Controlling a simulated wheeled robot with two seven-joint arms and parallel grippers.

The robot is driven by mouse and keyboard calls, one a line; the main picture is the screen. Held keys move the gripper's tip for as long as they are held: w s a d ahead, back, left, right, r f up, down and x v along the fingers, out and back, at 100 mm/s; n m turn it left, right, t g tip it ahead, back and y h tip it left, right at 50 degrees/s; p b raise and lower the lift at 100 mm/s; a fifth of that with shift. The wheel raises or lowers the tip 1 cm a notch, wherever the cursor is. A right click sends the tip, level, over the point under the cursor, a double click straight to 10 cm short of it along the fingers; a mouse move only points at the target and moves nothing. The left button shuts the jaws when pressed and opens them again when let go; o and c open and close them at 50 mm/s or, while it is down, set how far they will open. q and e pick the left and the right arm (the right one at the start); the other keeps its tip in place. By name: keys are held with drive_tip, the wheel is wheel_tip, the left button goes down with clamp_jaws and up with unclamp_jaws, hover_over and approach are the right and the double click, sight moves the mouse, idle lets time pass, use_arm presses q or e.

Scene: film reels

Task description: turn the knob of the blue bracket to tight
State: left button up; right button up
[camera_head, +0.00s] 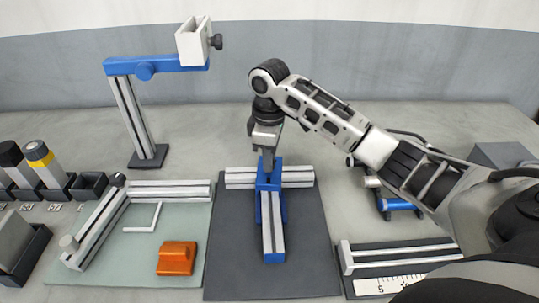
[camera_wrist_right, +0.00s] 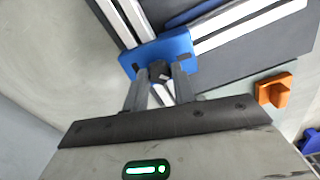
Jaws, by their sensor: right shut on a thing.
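The blue bracket (camera_head: 270,187) joins two silver rails on a dark grey mat, one rail running left to right and one running toward me. My right gripper (camera_head: 267,163) points straight down over the bracket where the rails meet. In the right wrist view the bracket (camera_wrist_right: 170,48) lies just past the fingers. A dark knob (camera_wrist_right: 158,72) on it sits between my right fingertips (camera_wrist_right: 160,78), which are shut on it. The fingers partly hide the knob, and its marking or turn angle is not readable. My left gripper is not in view.
A tall stand with a blue arm (camera_head: 175,65) rises at the back left. A green mat (camera_head: 140,235) with silver rails and an orange block (camera_head: 177,258) lies left of the dark mat (camera_head: 225,270). A ruler tray (camera_head: 390,284) lies to the right.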

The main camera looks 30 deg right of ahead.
drive_tip(key=shift+m, duration=3.4)
idle(1.8)
drive_tip(key=o, duration=1)
drive_tip(key=shift+r, duration=0.1)
wheel_tip(320, 180, up, 16)
